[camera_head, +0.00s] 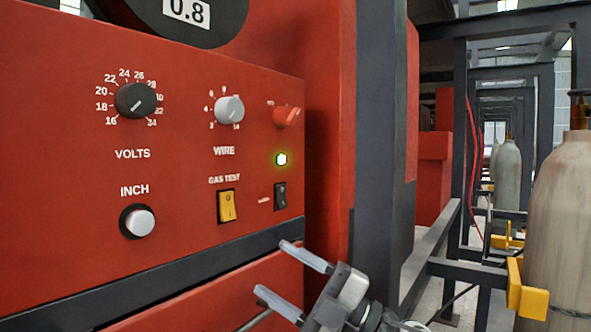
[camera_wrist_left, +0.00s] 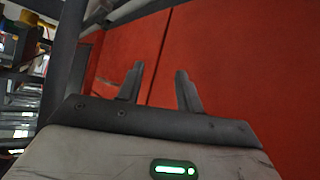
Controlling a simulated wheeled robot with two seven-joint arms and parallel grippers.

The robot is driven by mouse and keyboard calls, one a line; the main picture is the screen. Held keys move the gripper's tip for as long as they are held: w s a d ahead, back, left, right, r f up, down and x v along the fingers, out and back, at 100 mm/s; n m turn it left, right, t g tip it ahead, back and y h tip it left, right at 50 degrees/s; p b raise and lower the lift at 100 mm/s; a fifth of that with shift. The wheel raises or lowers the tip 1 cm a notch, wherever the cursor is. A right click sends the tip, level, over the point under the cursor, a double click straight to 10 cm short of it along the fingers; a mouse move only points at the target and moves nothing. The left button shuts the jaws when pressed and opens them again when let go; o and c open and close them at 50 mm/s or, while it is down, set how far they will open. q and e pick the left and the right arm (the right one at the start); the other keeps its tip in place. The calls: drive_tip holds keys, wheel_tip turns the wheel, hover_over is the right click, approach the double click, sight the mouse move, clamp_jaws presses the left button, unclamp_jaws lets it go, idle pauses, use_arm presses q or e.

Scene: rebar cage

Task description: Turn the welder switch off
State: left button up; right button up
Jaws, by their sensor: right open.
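The red welder panel (camera_head: 70,200) fills the left of the head view. At its right end are a red rotary switch (camera_head: 286,116), a lit yellowish-green lamp (camera_head: 281,159) and a small black rocker switch (camera_head: 280,195). I cannot tell for sure which is the welder switch. My right gripper (camera_head: 270,266) is open and empty, below the black rocker and apart from it. My left gripper (camera_wrist_left: 160,70) is open and empty in the left wrist view, in front of a red surface. It does not show in the head view.
The panel also has a black volts knob (camera_head: 136,100), a grey wire knob (camera_head: 230,109), a yellow gas test switch (camera_head: 227,206) and a white inch button (camera_head: 139,222). A dark post (camera_head: 379,120) stands right of the panel, and gas cylinders (camera_head: 560,220) stand farther right.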

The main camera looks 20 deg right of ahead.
wheel_tip(320, 180, up, 10)
drive_tip(key=d+n+g+h, duration=0.1)
drive_tip(key=d+n+g, duration=0.15)
drive_tip(key=n, duration=0.45)
drive_tip(key=m+t+h, duration=0.1)
drive_tip(key=t+h, duration=0.3)
drive_tip(key=h, duration=0.4)
approach(294, 116)
drive_tip(key=p+x, duration=0.5)
drive_tip(key=x, duration=0.4)
drive_tip(key=shift+w+r, duration=0.1)
drive_tip(key=shift+w, duration=0.05)
drive_tip(key=shift+w+a, duration=0.25)
drive_tip(key=shift+w, duration=0.15)
use_arm(q)
drive_tip(key=shift+a+r, duration=0.25)
drive_tip(key=shift+r, duration=0.35)
drive_tip(key=shift+a+r, duration=0.2)
drive_tip(key=shift+r, duration=0.35)
drive_tip(key=shift+s, duration=0.1)
use_arm(e)
drive_tip(key=c, duration=1)
